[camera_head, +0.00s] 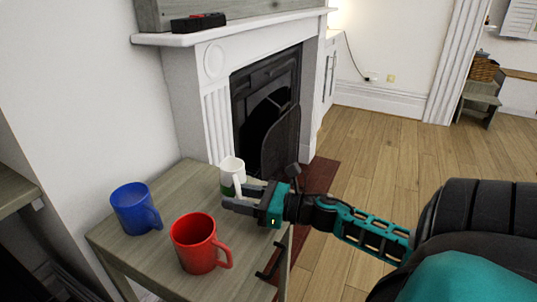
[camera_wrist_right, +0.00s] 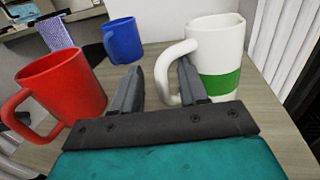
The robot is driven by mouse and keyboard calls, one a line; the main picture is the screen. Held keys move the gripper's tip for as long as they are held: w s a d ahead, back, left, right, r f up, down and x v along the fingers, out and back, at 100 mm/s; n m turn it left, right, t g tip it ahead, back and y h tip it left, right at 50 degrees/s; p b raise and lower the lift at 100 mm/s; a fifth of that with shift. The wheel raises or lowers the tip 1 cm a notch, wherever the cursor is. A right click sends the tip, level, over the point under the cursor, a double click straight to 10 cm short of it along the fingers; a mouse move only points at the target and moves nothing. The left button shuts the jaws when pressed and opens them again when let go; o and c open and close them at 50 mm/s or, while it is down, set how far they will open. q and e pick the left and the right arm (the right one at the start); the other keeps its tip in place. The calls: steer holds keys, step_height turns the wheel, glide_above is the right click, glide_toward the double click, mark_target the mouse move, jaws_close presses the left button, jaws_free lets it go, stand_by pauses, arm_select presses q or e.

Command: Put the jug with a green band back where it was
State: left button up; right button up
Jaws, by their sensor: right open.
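The white jug with a green band (camera_head: 232,171) stands upright at the far right corner of the small wooden table. It also shows in the right wrist view (camera_wrist_right: 218,85), with its handle toward my gripper. My right gripper (camera_head: 238,196) is open at the jug's near side. In the right wrist view its fingers (camera_wrist_right: 160,85) are apart, and the right finger overlaps the jug's handle. I cannot tell whether they touch. My left gripper is not in view.
A red mug (camera_head: 196,243) and a blue mug (camera_head: 135,208) stand on the same table (camera_head: 185,185). A white fireplace (camera_head: 205,90) is close behind the table. A dark object (camera_head: 198,22) lies on its mantel. Open wooden floor (camera_head: 390,145) is at the right.

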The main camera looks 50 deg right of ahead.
steer(key=v, duration=1)
steer(key=shift+s+p, duration=0.2)
steer(key=shift+p, duration=0.2)
steer(key=shift+d, duration=0.1)
